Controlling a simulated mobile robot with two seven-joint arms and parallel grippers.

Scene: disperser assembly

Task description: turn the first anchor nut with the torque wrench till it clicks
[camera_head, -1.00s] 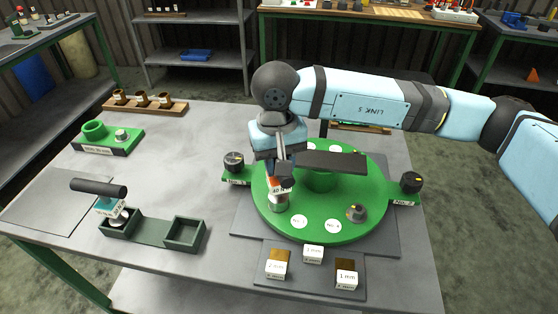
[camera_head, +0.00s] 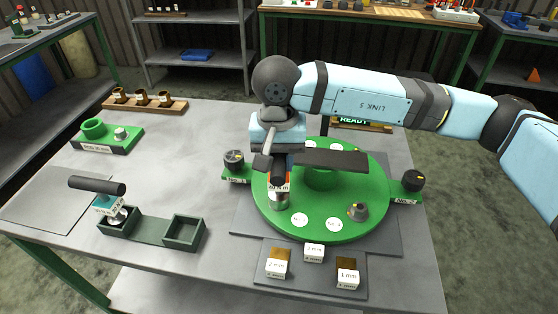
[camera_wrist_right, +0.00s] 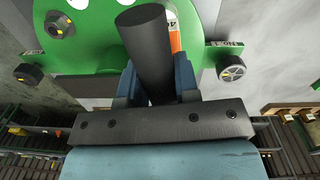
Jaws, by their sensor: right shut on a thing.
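My right gripper (camera_head: 278,168) is shut on the black handle of a torque wrench (camera_wrist_right: 148,45). The wrench has an orange and white label reading 40 N m (camera_head: 279,187). Its metal lower end (camera_head: 278,201) stands at the left front of the round green plate (camera_head: 310,233). The anchor nut under it is hidden, so I cannot tell how it is seated. Another grey nut-like fitting (camera_head: 358,212) with a yellow mark sits on the plate's right front. My left gripper is not in view.
Black knobs stand at the plate's left (camera_head: 233,160) and right (camera_head: 412,180). Small labelled blocks (camera_head: 278,268) lie in front. A second black-handled tool (camera_head: 97,186) rests in a green holder (camera_head: 150,232) at left. A READY sign (camera_head: 353,120) shows behind. The table's middle left is clear.

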